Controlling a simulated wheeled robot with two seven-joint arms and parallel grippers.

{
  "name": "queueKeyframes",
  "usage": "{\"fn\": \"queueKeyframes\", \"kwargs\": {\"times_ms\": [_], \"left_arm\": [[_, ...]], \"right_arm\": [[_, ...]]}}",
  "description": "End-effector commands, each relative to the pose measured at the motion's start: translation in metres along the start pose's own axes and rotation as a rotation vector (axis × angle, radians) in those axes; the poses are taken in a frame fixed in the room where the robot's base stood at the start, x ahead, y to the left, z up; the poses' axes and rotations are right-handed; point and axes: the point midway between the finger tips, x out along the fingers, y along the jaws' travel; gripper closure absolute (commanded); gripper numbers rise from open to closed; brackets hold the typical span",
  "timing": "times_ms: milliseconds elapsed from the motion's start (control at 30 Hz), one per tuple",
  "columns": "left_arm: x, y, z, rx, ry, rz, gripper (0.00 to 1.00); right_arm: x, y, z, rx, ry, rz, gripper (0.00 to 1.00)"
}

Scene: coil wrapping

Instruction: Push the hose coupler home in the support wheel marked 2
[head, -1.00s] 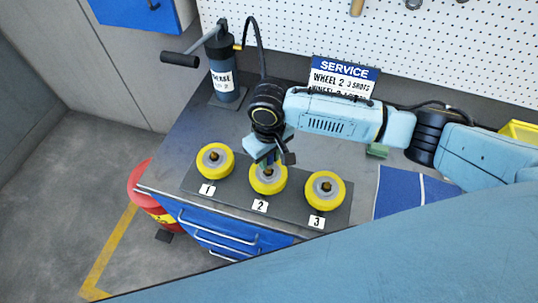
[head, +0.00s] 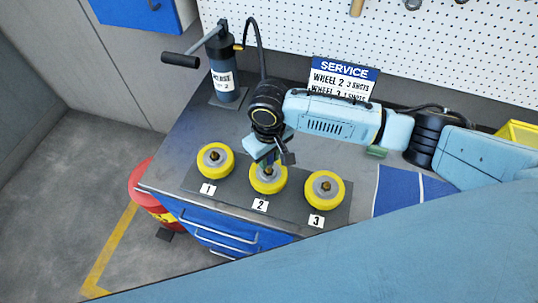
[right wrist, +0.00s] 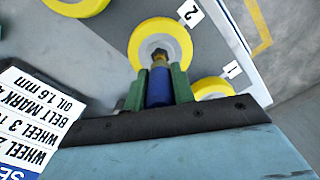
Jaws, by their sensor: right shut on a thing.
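The support wheel marked 2 (head: 259,187) is a yellow ring with a grey hub, the middle of three on a dark plate. It also shows in the right wrist view (right wrist: 139,42). My right gripper (head: 268,163) is directly above its hub. In the right wrist view its green fingers (right wrist: 161,86) are shut on the blue hose coupler (right wrist: 158,90). The coupler's brass-coloured tip overlaps the middle of the wheel's hub; I cannot tell how deep it sits. In the head view the gripper hides most of the coupler. My left gripper is not in view.
Wheel 1 (head: 203,163) and wheel 3 (head: 324,206) stand close on either side. A dark pump with a lever (head: 226,85) stands at the back left, with a black hose (head: 260,45). A service sign (head: 343,78) stands behind my right arm. A blue mat (head: 398,190) lies right.

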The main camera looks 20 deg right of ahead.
Motion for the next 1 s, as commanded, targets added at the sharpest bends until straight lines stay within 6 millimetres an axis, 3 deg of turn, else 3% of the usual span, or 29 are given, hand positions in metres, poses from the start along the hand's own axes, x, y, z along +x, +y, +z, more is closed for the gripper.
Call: {"fn": "queueKeyframes", "kwargs": {"times_ms": [1000], "left_arm": [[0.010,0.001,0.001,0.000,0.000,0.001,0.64]], "right_arm": [[0.023,0.000,0.000,0.001,0.000,0.000,1.00]]}}
